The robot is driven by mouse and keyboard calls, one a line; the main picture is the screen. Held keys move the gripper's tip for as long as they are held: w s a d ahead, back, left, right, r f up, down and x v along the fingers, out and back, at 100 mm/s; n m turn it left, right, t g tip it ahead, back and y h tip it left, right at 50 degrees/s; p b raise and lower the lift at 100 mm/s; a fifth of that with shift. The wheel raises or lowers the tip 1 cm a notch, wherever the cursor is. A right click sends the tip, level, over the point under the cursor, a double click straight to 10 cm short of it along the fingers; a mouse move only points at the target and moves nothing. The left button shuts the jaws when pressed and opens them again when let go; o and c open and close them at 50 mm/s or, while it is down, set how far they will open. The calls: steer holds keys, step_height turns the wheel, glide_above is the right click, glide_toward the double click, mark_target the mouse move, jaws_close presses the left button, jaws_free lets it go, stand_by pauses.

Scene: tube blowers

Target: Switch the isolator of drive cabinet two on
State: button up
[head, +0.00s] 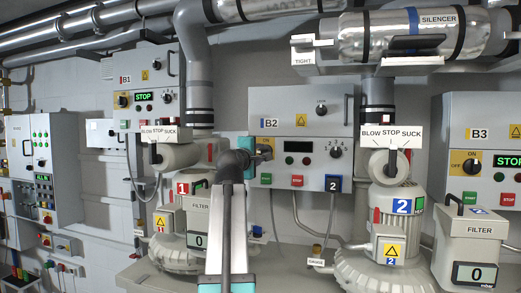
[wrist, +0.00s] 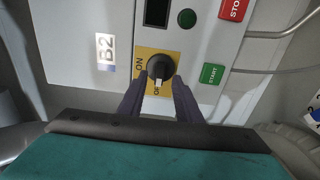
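Drive cabinet B2 (head: 303,135) is a grey box on the wall in the middle of the head view. Its isolator is a black rotary knob (wrist: 160,67) on a yellow ON/OFF plate (wrist: 144,60) in the wrist view. The knob's white pointer is toward OFF. My gripper (wrist: 158,98) is open, its two dark fingers on either side of the knob's lower part; I cannot tell whether they touch it. In the head view my gripper (head: 262,151) covers most of the isolator. The cabinet's small display (head: 299,146) is dark.
The cabinet has a green start button (wrist: 212,73), a red stop button (wrist: 234,8) and a selector knob (head: 336,152). Blower one's filter (head: 199,215) stands below left, blower two (head: 390,225) to the right. Cabinet B3 (head: 480,135) is at the far right.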

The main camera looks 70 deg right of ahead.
mark_target(262, 152)
steer(key=shift+d+p, duration=0.4)
steer(key=shift+d, duration=0.95)
jaws_close()
steer(key=shift+w+d, duration=0.15)
steer(key=shift+d, duration=0.1)
steer(key=shift+a, duration=0.25)
